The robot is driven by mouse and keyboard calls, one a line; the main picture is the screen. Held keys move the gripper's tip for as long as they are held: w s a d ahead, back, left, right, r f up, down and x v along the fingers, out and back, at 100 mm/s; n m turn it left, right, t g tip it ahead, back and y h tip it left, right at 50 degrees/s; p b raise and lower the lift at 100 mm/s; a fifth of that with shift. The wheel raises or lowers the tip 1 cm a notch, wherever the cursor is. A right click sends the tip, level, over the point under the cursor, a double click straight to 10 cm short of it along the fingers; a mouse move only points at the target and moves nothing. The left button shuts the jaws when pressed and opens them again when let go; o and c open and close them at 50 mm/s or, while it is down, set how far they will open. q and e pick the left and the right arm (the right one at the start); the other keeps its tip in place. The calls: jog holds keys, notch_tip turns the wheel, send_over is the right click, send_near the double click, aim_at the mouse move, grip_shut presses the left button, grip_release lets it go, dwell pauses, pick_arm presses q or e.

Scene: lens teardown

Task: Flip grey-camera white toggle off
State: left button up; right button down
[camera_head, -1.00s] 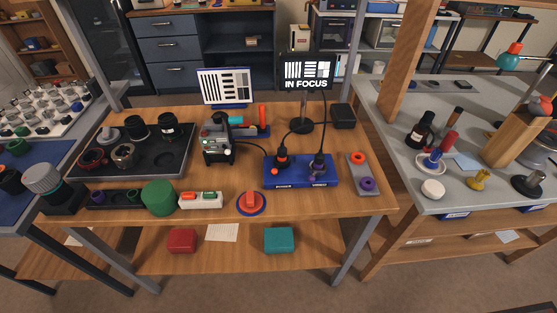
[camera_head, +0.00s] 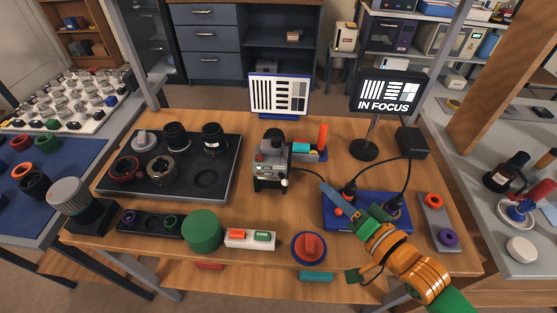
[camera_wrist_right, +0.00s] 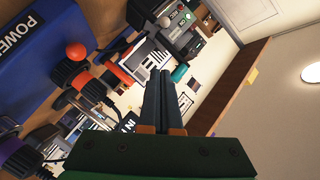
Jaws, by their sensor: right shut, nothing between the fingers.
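The grey camera (camera_head: 270,168) stands upright in the middle of the table, its near face showing small coloured controls. It also shows in the right wrist view (camera_wrist_right: 178,22), beyond my fingertips. My right gripper (camera_head: 325,187) reaches in from the lower right, over the blue power box (camera_head: 368,198). Its fingers are shut and empty, to the right of the camera and apart from it; they also show in the right wrist view (camera_wrist_right: 160,78). My left gripper is not in view.
Dark plugs and cables rise from the power box. A focus monitor (camera_head: 390,92) stands behind it. A black tray (camera_head: 205,182) with lens parts lies left of the camera. A red knob (camera_head: 309,246) and green cylinder (camera_head: 202,231) sit in front. Bare table separates camera and knob.

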aim_at(287, 172)
jog(key=w+a+f, duration=0.1)
jog(key=a, duration=0.1)
jog(key=w+a, duration=0.2)
jog(key=w+a+f, duration=0.1)
jog(key=w+a, duration=0.1)
jog(key=shift+w+a+f, duration=0.15)
jog(key=shift+w+f, duration=0.1)
jog(key=shift+f, duration=0.1)
jog(key=shift+s+a+f, duration=0.3)
jog(key=shift+a+f, duration=0.05)
jog(key=shift+a, duration=0.1)
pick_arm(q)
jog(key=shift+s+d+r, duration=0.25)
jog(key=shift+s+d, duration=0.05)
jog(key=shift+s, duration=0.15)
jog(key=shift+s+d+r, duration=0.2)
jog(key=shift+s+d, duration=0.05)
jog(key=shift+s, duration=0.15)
